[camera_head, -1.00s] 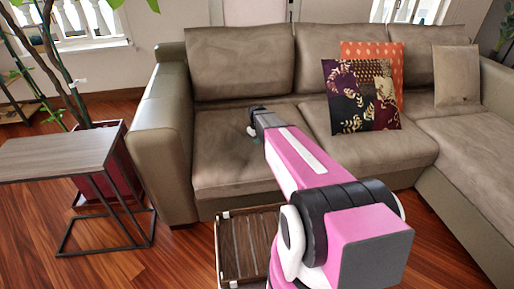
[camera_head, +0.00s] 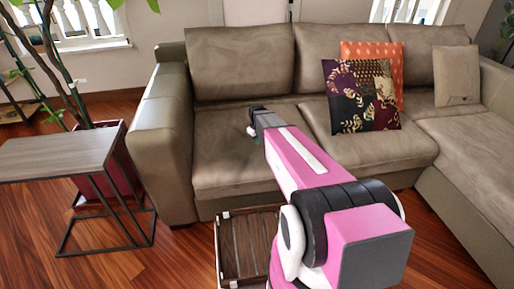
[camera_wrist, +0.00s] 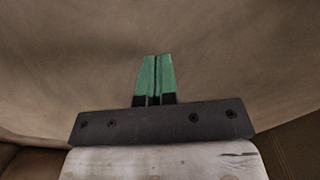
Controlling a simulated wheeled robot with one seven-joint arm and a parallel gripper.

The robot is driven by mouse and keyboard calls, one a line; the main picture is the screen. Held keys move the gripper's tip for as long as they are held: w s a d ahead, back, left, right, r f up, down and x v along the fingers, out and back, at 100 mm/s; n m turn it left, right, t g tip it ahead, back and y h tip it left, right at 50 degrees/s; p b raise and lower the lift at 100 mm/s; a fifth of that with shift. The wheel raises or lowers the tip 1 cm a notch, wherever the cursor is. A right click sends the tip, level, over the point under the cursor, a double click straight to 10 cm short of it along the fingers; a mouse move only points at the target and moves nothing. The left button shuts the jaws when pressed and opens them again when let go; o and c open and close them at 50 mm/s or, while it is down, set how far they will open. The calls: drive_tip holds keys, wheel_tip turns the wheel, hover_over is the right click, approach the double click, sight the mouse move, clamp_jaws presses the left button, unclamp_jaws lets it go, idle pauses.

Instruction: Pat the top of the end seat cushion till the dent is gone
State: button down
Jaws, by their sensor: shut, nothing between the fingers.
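The end seat cushion (camera_head: 222,158) is the brown leather seat at the left end of the sofa, beside the armrest. Its top shows soft wrinkles and shading; I cannot tell a dent for sure. My gripper (camera_wrist: 155,78) has green fingers pressed together with nothing between them. In the wrist view the fingertips point at the brown cushion surface (camera_wrist: 70,60), which fills most of the picture. In the head view my arm reaches over the front of this cushion and hides part of its right side. I cannot tell whether the fingertips touch the cushion.
The sofa armrest (camera_head: 163,125) rises left of the cushion and the backrest (camera_head: 240,62) behind it. A patterned pillow (camera_head: 360,97) sits on the neighbouring seat. A slatted wooden crate (camera_head: 247,247) stands on the floor in front. A side table (camera_head: 70,157) is at left.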

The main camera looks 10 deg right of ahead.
drive_tip(key=shift+f, duration=2.05)
drive_tip(key=shift+r, duration=2.6)
drive_tip(key=shift+f, duration=0.1)
drive_tip(key=shift+r, duration=0.7)
drive_tip(key=shift+r, duration=1.5)
